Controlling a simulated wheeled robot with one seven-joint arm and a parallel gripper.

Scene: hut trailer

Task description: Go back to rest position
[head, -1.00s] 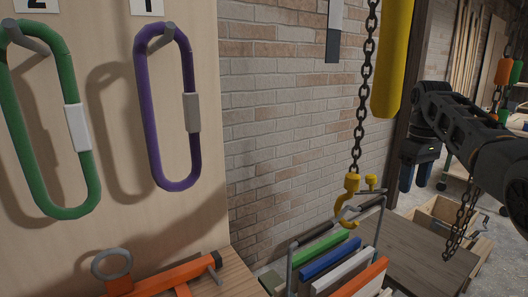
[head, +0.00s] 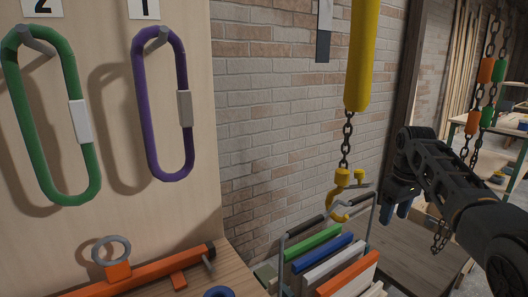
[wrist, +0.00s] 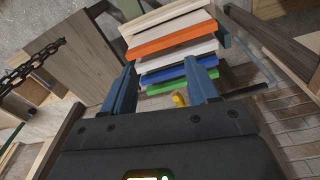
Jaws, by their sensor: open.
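My gripper (wrist: 157,92) shows in the wrist view with its two blue fingers apart and nothing between them. It hangs over the rack of coloured boards (wrist: 175,47), with the yellow hook (wrist: 180,99) beyond the fingers. In the head view my dark arm reaches in from the right. Its blue fingertips (head: 396,207) are partly hidden by my arm, to the right of the yellow hook (head: 338,205). The hook hangs on a chain above the boards and appears apart from the fingers.
A green carabiner (head: 18,120) and a purple carabiner (head: 147,115) hang on a wooden panel at left. An orange tool (head: 150,272) lies below them. The board rack (head: 284,250) stands near a brick wall.

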